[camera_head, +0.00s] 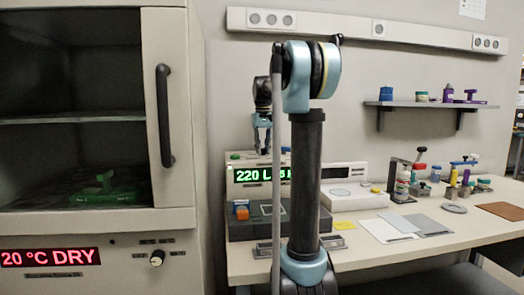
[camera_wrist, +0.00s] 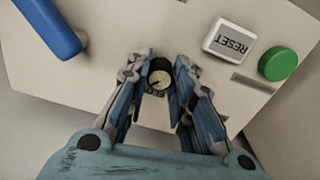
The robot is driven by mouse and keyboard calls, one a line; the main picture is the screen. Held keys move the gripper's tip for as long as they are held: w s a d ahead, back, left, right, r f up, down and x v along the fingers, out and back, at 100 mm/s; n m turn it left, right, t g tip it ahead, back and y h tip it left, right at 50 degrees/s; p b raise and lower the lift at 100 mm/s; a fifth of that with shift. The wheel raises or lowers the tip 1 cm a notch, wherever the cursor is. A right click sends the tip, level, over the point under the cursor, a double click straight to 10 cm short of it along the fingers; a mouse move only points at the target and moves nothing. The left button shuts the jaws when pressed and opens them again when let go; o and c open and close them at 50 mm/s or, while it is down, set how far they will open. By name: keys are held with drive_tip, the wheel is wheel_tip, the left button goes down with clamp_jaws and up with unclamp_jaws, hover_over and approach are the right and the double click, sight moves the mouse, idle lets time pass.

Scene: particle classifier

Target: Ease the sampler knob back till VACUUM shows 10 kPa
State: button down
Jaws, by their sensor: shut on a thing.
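The sampler knob (camera_wrist: 159,77) shows in the wrist view as a small round dial-like piece with a pale face and dark rim. My gripper (camera_wrist: 160,66) is shut on it, one finger on each side. In the head view my gripper (camera_head: 263,142) points down behind the sampler's display panel; the knob is hidden there. The green display (camera_head: 252,174) reads "220 L" at its left; my arm covers its middle, and I cannot read the VACUUM figure for sure.
In the wrist view a white RESET button (camera_wrist: 229,42), a green button (camera_wrist: 278,64) and a blue handle (camera_wrist: 48,26) surround the knob. A cabinet (camera_head: 175,60) reading "20 °C DRY" stands left. The bench (camera_head: 470,225) holds bottles and plates right.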

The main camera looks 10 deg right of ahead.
drive_tip(key=shift+w, duration=0.15)
drive_tip(key=c, duration=1.4)
unclamp_jaws()
drive_tip(key=shift+o, duration=0.2)
drive_tip(key=shift+r, duration=0.1)
wheel_tip(320, 180, up, 12)
